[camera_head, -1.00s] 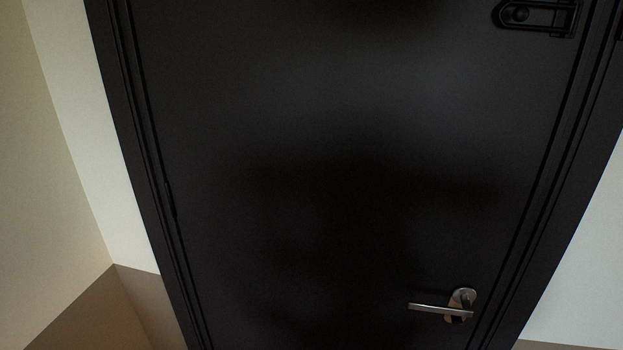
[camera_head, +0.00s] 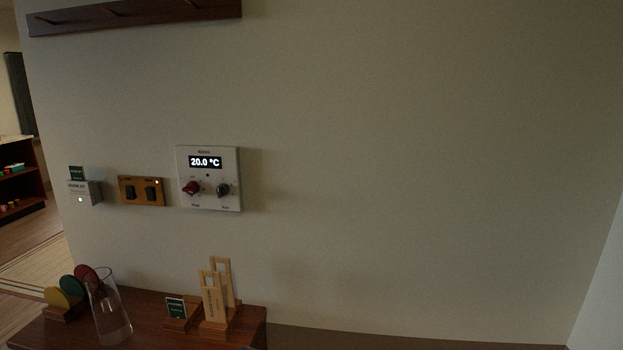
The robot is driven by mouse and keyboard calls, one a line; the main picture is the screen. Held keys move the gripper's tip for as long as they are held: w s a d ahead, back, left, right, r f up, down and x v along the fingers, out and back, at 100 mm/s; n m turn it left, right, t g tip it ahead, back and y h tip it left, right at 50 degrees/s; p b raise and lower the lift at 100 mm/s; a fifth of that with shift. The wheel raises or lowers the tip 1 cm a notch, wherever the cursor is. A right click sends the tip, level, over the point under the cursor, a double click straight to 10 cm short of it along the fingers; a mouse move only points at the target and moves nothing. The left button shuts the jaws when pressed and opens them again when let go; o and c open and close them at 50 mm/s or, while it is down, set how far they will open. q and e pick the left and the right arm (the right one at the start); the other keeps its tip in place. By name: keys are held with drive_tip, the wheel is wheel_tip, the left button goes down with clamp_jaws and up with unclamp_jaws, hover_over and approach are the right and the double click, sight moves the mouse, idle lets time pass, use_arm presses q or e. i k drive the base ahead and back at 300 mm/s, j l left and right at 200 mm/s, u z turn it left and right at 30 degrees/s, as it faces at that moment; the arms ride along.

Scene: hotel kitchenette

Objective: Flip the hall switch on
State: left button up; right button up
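A brass switch plate (camera_head: 142,191) with two dark rockers is on the wall at the left of the head view. The left rocker (camera_head: 131,193) and the right rocker (camera_head: 151,194) sit side by side. A small lit spot shows at the plate's upper right. Labels on the plate are too small to read, so I cannot tell which rocker is the hall switch. Neither of my grippers is in view.
A thermostat panel (camera_head: 209,178) reading 20.0 °C is right of the switch plate. A card holder (camera_head: 84,191) is left of it. The wall at right is bare.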

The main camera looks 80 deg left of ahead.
sight(130, 193)
drive_tip(key=u, duration=3.5)
